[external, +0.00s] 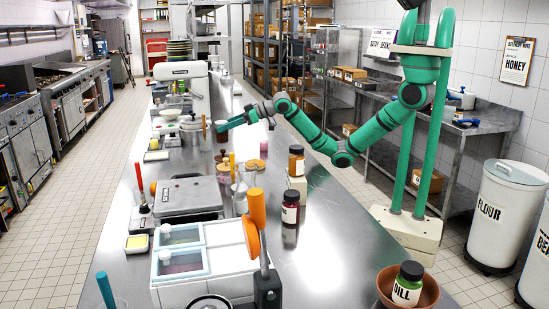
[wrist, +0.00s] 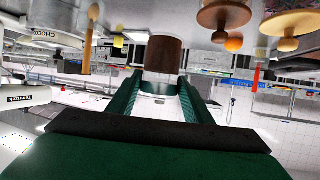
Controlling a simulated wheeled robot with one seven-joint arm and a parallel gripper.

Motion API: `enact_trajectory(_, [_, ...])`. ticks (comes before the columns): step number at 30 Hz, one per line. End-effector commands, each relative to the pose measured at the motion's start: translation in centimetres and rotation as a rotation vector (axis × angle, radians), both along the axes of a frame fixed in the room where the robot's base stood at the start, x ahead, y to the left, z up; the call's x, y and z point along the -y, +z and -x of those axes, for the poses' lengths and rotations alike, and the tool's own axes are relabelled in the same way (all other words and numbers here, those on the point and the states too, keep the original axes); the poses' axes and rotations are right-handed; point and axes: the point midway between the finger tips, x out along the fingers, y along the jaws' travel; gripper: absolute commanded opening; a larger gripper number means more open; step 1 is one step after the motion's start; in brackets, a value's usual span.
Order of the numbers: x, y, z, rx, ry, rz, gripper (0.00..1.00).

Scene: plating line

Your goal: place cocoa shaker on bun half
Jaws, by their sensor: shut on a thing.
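My gripper (external: 222,127) is at the end of the outstretched green arm, over the far middle of the steel counter. It is shut on the cocoa shaker, a dark brown cylinder (wrist: 163,55) held between the green fingers in the wrist view. In the external view the shaker (external: 221,136) is small and dark below the fingers. No bun half shows clearly enough to name. A small tan round piece (external: 255,164) lies on the counter nearer the camera than my gripper, but I cannot tell whether it is the bun half.
The steel counter (external: 330,235) is crowded on its left with a grey press (external: 189,195) and a lidded white container (external: 215,262). Dark jars (external: 290,207) stand along the middle. A brown bowl (external: 416,293) holds a dill jar at the front right. The counter's right strip is mostly bare.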

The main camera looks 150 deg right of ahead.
Motion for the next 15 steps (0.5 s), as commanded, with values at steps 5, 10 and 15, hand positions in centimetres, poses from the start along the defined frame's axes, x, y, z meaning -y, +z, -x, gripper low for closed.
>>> enact_trajectory(5, [-4.9,1.0,-0.1,0.011,-0.018,0.011,0.19])
enact_trajectory(10, [-9.3,1.2,1.8,0.010,-0.067,0.010,0.19])
enact_trajectory(15, [-12.2,0.9,3.8,0.004,-0.111,-0.001,0.19])
